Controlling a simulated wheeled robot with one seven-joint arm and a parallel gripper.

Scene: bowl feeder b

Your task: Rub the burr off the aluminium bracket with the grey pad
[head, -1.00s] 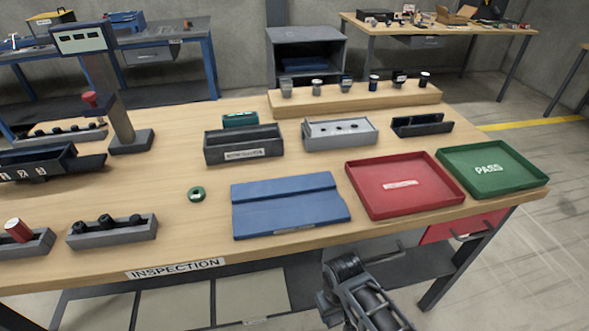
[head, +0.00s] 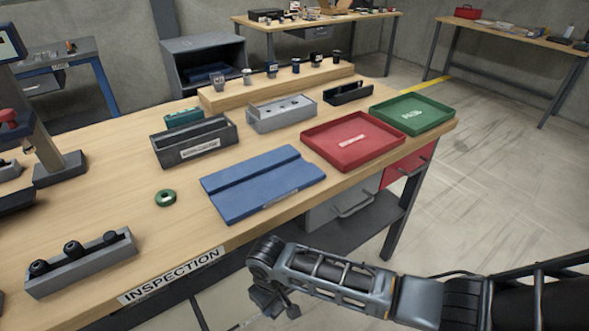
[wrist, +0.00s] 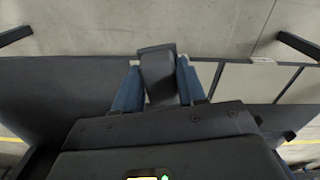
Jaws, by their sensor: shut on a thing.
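My gripper (wrist: 158,92) is shut on a dark grey block-like thing, which looks like the grey pad (wrist: 157,72). It sits between two blue-sided fingers in the wrist view. In the head view my gripper (head: 268,297) hangs low in front of the table's front edge, below the tabletop; its fingers and the pad are hard to make out there. I cannot pick out an aluminium bracket or a burr for sure in either view.
A grey holder (head: 82,263) stands front left. Floor right of the table is clear.

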